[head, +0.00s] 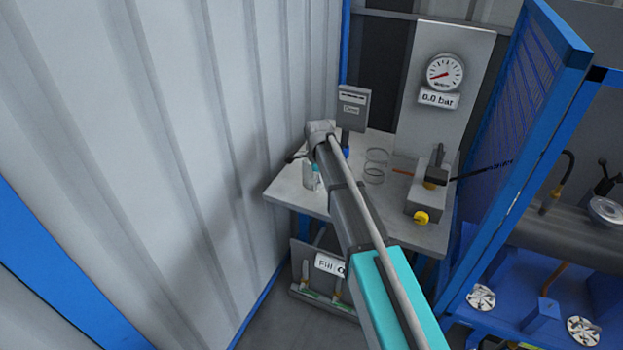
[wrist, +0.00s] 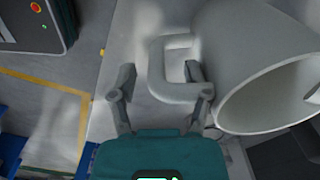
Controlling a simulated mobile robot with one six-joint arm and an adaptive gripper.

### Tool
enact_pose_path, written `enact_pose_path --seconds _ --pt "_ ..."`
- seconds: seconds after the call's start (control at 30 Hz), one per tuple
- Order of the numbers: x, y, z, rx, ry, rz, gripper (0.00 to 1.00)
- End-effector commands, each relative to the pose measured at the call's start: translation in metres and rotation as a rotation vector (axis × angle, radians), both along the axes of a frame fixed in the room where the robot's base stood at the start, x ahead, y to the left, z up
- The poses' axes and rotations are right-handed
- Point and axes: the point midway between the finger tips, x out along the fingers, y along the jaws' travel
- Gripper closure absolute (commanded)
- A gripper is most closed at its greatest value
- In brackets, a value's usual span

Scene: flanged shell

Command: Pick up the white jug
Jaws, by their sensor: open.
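The white jug (wrist: 255,60) fills the upper right of the wrist view, with its wide round mouth facing the lower right. Its squared loop handle (wrist: 157,68) points left, toward my gripper. My gripper (wrist: 160,72) is open. Its left finger is outside the handle, and its right finger overlaps the handle's opening, so the outer bar of the handle shows between the two. I cannot tell whether either finger touches it. In the head view my arm hides much of this area, and I cannot clearly make out the jug.
The grey bench (head: 405,231) holds a clear glass vessel (head: 375,166) and a block with a yellow knob (head: 421,217). A gauge panel (head: 465,50) stands behind. A corrugated wall (head: 220,110) closes the left side, and a blue mesh door (head: 515,110) stands at right.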

Motion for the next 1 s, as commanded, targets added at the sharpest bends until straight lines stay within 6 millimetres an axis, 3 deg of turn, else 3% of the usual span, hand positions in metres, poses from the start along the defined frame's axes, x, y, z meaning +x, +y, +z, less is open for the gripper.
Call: enact_pose_path --seconds 0.3,1.0 --pt "0.001 0.000 -0.022 0.000 0.000 0.001 0.37" --pt "0.000 0.000 -0.023 0.000 0.000 0.001 0.39"
